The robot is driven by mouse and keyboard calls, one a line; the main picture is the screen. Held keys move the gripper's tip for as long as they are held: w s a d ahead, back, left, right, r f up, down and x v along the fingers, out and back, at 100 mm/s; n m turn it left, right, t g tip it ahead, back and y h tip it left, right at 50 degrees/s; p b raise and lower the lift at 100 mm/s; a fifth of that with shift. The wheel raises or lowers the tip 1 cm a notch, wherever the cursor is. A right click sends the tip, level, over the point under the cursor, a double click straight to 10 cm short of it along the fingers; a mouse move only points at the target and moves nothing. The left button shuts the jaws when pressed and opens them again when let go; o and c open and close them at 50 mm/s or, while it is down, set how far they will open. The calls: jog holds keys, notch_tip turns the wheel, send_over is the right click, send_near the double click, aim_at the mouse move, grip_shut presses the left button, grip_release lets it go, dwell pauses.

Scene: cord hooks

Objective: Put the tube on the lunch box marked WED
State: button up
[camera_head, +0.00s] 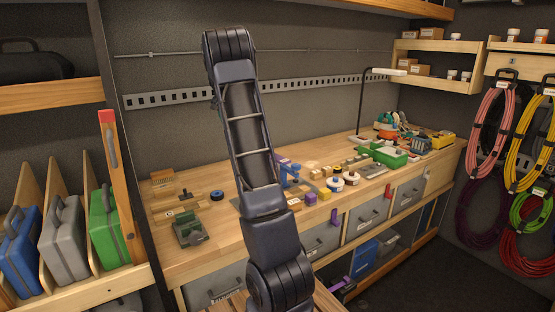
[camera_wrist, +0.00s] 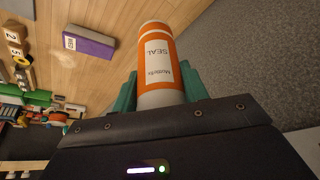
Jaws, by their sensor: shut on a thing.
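In the wrist view, my gripper (camera_wrist: 158,88) has its teal fingers shut on an orange and white tube (camera_wrist: 157,58). In the head view my arm shows, but the gripper and tube cannot be made out.
The wooden bench (camera_head: 215,232) holds tape rolls (camera_head: 336,184), small blocks, a green tray (camera_head: 390,157) and a dark green case (camera_head: 190,230). A lamp post (camera_head: 362,105) rises at the back. Coiled cords (camera_head: 490,120) hang at right. Cases (camera_head: 62,235) stand in slots at left.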

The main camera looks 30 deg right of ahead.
jog(key=s+d+r+m+g+h, duration=0.15)
jog(key=s+d+m, duration=0.25)
jog(key=d, duration=0.8)
jog(key=s+d+r+m+g, duration=0.2)
jog(key=s+d+m, duration=0.15)
jog(key=d, duration=0.95)
jog(key=shift+m+t, duration=0.25)
jog(key=shift+m, duration=0.2)
jog(key=f, duration=1.9)
jog(key=shift+w+a+f, duration=0.15)
jog(key=shift+w+a, duration=0.1)
jog(key=shift+f, duration=0.15)
jog(key=o, duration=1.1)
jog(key=shift+o, duration=0.2)
